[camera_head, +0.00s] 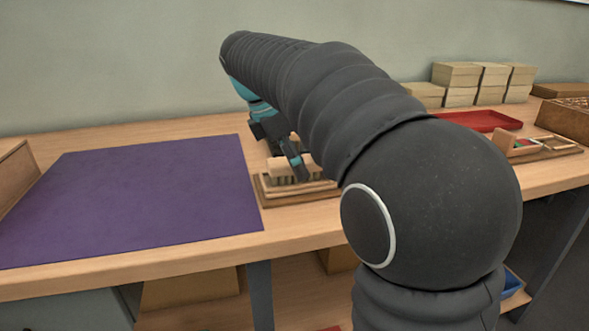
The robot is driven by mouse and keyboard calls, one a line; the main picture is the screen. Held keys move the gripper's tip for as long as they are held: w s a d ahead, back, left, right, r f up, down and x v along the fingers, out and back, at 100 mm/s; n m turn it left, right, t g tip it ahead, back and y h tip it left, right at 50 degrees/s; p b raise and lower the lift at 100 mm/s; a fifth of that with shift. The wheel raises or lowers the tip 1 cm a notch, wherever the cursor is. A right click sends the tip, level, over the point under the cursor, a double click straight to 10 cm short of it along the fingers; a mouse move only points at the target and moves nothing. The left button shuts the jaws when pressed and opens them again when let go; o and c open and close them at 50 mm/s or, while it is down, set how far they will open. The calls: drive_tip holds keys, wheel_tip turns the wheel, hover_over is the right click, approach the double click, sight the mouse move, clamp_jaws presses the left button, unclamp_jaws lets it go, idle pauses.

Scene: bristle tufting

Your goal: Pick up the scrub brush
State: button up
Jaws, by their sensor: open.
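The scrub brush (283,171) has a pale wooden block with tufts of bristles below it. It sits on a wooden board or rack (268,198) on the bench, just right of the purple mat. My gripper (297,163) is open and angled down at the brush. One dark finger shows in front of the brush's block; whether it touches cannot be told. The right part of the brush and of the board is hidden behind my finger and arm.
A flat purple mat (140,195) covers the left of the bench (190,262). A red tray (480,121), stacked tan boxes (458,75) and a wooden holder (535,148) stand at the right. A grey-green wall (120,60) is behind.

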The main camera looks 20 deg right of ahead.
drive_tip(key=shift+f, duration=0.25)
idle(0.3)
drive_tip(key=c, duration=1.3)
drive_tip(key=shift+r, duration=0.25)
wheel_tip(320, 180, up, 10)
drive_tip(key=shift+f+p, duration=0.2)
drive_tip(key=shift+p, duration=0.85)
drive_tip(key=shift+r, duration=0.25)
drive_tip(key=shift+s, duration=0.1)
